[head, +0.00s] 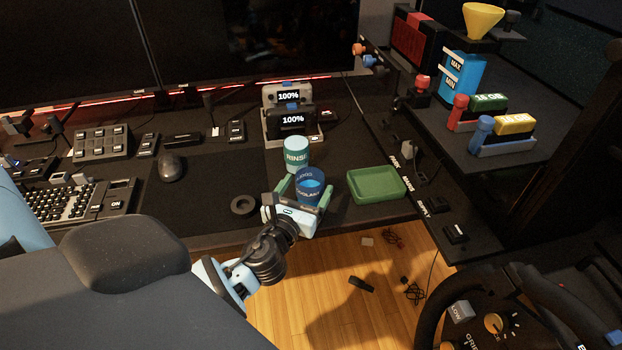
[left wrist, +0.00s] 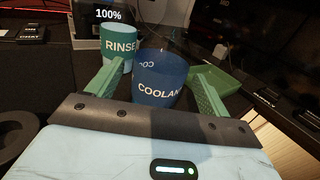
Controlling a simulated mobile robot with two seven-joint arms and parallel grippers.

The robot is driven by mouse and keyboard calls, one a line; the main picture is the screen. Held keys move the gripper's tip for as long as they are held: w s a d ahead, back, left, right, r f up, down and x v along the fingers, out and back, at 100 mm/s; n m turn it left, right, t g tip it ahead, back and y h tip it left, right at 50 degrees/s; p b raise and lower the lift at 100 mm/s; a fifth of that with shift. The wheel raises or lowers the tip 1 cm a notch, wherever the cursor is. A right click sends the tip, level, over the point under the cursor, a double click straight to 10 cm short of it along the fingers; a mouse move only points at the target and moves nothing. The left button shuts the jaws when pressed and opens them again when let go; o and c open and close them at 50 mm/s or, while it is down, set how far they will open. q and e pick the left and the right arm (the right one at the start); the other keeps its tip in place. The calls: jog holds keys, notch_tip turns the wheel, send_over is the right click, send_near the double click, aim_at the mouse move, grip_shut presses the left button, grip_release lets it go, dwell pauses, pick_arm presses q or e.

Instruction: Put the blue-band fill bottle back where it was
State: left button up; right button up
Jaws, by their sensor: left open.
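The blue fill bottle (head: 311,188), marked COOLANT, is an open-topped, cup-like vessel near the desk's front edge. It also shows in the left wrist view (left wrist: 158,82). My left gripper (head: 304,196) is open, with one green finger on each side of the bottle; the wrist view shows the fingers (left wrist: 155,88) spread around it. I cannot tell whether they touch it. The bottle looks upright; its base is hidden by my gripper. A teal-banded bottle marked RINSE (head: 296,154) stands just behind it. My right gripper is not in view.
A green tray (head: 377,185) lies right of the bottle, near the desk edge. A dark ring (head: 242,206) lies to the left. Two 100% displays (head: 292,120) stand behind. A shelf at right holds a MAX/MIN reservoir (head: 460,75) with a yellow funnel (head: 483,18).

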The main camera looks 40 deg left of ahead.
pick_arm(q)
jog(key=v, duration=0.8)
